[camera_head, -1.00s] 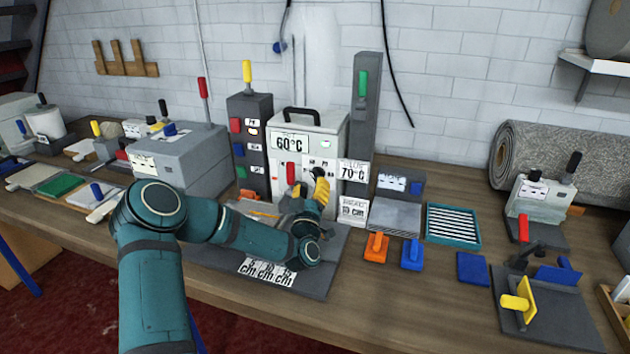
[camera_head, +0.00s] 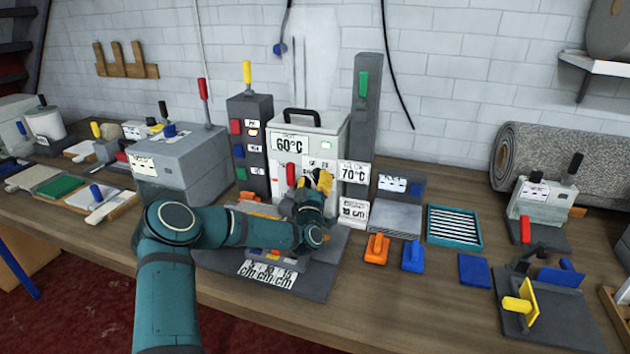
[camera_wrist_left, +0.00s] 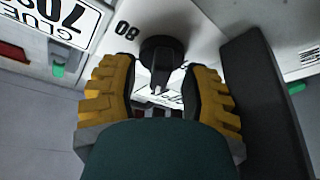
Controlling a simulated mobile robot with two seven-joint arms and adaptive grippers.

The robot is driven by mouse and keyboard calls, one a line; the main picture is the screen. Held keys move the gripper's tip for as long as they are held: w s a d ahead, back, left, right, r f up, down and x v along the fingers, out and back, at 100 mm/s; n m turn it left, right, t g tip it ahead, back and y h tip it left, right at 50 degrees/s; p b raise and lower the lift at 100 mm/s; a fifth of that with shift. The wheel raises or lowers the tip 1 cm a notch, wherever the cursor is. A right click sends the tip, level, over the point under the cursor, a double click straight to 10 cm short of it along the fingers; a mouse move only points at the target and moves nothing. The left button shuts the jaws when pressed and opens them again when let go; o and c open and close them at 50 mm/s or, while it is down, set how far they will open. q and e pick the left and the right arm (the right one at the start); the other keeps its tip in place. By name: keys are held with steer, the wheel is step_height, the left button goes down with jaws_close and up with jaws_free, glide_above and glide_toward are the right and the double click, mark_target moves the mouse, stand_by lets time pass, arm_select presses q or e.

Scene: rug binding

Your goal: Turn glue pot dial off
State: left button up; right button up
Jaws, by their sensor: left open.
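The glue pot (camera_head: 319,136) is a pale box with a black handle on top and a "60°C" sign. Its black dial (camera_wrist_left: 162,52) has a narrow grip bar and shows in the left wrist view, with "80" printed beside it. My left gripper (camera_head: 319,181) is at the pot's front face, hiding most of the dial in the head view. In the left wrist view its yellow-padded fingers (camera_wrist_left: 160,82) are open, one on each side of the dial, with gaps visible. Whether the fingertips reach past the dial's front is unclear. My right gripper is not in view.
A red lever (camera_head: 291,174) is on the pot's front, left of the gripper. A dark post with a green switch (camera_head: 363,84) stands right of the pot, beside a "70°C" card (camera_head: 354,172). A dark tower with several colored switches (camera_head: 250,150) stands left.

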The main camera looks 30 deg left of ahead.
arm_select(q)
jaws_close()
steer(key=shift+n, duration=0.3)
steer(key=shift+n+g+y+b, duration=0.4)
steer(key=shift+n+g+b, duration=0.15)
steer(key=shift+n, duration=0.55)
steer(key=n+g+y+b, duration=0.1)
steer(key=n, duration=0.2)
steer(key=shift+r, duration=0.1)
steer(key=n+g+b, duration=0.1)
steer(key=n+g, duration=0.1)
steer(key=n, duration=0.2)
steer(key=shift+n+g+b, duration=0.3)
steer(key=shift+n+g, duration=0.15)
steer(key=shift+n, duration=1.55)
jaws_free()
